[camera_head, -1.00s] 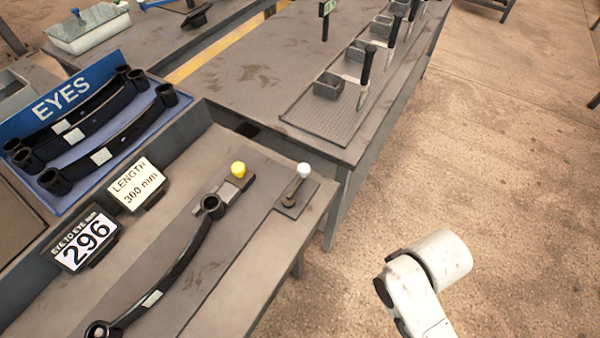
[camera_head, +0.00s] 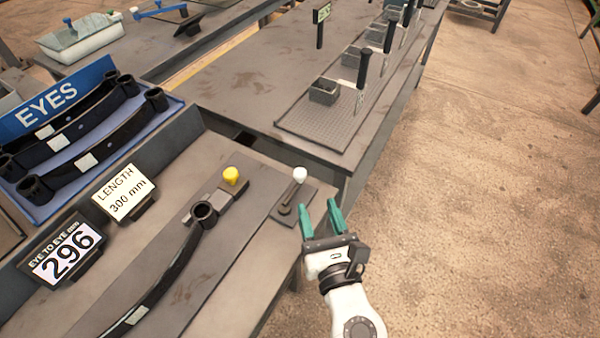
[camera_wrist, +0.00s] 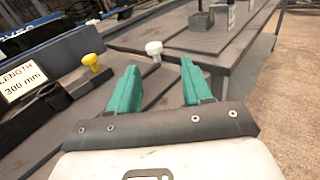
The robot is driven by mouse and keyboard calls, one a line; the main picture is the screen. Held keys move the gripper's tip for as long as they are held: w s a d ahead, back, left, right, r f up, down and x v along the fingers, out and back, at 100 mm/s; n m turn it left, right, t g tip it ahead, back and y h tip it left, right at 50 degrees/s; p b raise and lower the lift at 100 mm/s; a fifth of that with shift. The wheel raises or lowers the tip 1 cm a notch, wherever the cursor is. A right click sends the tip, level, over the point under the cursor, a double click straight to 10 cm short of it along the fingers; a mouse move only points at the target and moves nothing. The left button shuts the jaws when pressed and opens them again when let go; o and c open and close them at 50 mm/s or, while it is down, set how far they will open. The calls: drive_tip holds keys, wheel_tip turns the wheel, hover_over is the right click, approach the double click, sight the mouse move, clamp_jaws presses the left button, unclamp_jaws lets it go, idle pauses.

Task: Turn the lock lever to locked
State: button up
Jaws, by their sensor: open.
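The lock lever (camera_head: 293,190) is a short metal arm with a white knob, set on a dark square plate near the right edge of the bench. In the wrist view its white knob (camera_wrist: 154,48) shows beyond and between my fingertips. My gripper (camera_head: 320,213) has green fingers and is open and empty. It is just right of the lever in the head view, apart from it. A black leaf spring (camera_head: 165,278) with eye ends lies on the bench, its far eye beside a yellow knob (camera_head: 231,176). The yellow knob also shows in the wrist view (camera_wrist: 91,60).
A display (camera_head: 66,254) reads 296 and a sign (camera_head: 123,191) reads LENGTH 300 mm. A blue EYES rack (camera_head: 60,95) holds springs at left. Another table (camera_head: 245,75) behind holds small bins and upright black-handled tools. Open floor lies at right.

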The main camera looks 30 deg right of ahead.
sight(300, 171)
drive_tip(key=shift+w+a+n+y, duration=0.15)
drive_tip(key=shift+a+n+y, duration=0.15)
drive_tip(key=shift+a+n, duration=0.15)
drive_tip(key=shift+w, duration=0.3)
drive_tip(key=p+x, duration=0.1)
drive_tip(key=x, duration=0.9)
drive_tip(key=shift+d+r, duration=0.15)
drive_tip(key=shift+r, duration=0.1)
clamp_jaws()
